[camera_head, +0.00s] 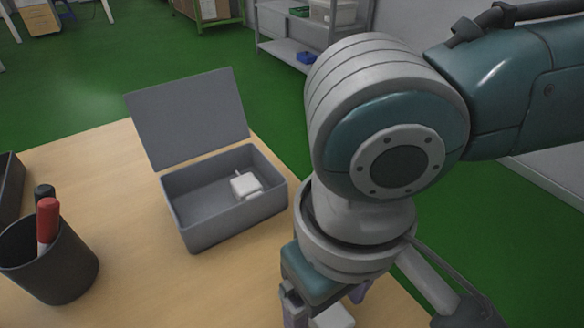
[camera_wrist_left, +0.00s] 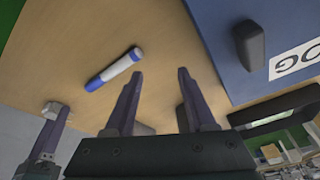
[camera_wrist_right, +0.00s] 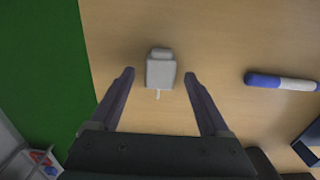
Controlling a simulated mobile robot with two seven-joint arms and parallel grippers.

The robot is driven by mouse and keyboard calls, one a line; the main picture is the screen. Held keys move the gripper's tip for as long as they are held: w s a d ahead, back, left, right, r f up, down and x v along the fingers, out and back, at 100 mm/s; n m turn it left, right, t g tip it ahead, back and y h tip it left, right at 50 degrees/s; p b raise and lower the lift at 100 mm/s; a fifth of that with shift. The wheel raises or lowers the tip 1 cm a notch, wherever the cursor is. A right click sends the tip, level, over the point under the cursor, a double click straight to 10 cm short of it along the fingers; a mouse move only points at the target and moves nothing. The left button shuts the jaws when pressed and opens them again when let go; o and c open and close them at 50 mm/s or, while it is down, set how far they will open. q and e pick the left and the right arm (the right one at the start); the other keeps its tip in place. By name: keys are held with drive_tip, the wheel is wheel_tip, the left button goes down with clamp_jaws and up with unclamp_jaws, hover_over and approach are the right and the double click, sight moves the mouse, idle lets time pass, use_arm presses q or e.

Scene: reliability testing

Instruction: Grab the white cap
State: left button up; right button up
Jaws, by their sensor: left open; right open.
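A small white block-like piece, which I take as the white cap (camera_wrist_right: 160,70), lies on the wooden table in the right wrist view. It has a narrower top part and a thin prong. My right gripper (camera_wrist_right: 158,82) is open, with its fingers apart on either side of it and no visible contact. In the head view, part of the piece (camera_head: 333,316) shows at the bottom edge beside the gripper. A similar white piece (camera_head: 246,184) lies inside the open grey box (camera_head: 225,221). My left gripper (camera_wrist_left: 157,75) is open and empty above the table.
A blue-and-white marker (camera_wrist_left: 115,70) lies on the table; it also shows in the right wrist view (camera_wrist_right: 282,81). A blue case (camera_wrist_left: 215,45) with a dark handle is at right in the left wrist view. A dark cup (camera_head: 55,268) holds markers.

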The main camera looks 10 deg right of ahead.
clamp_jaws()
idle(0.7)
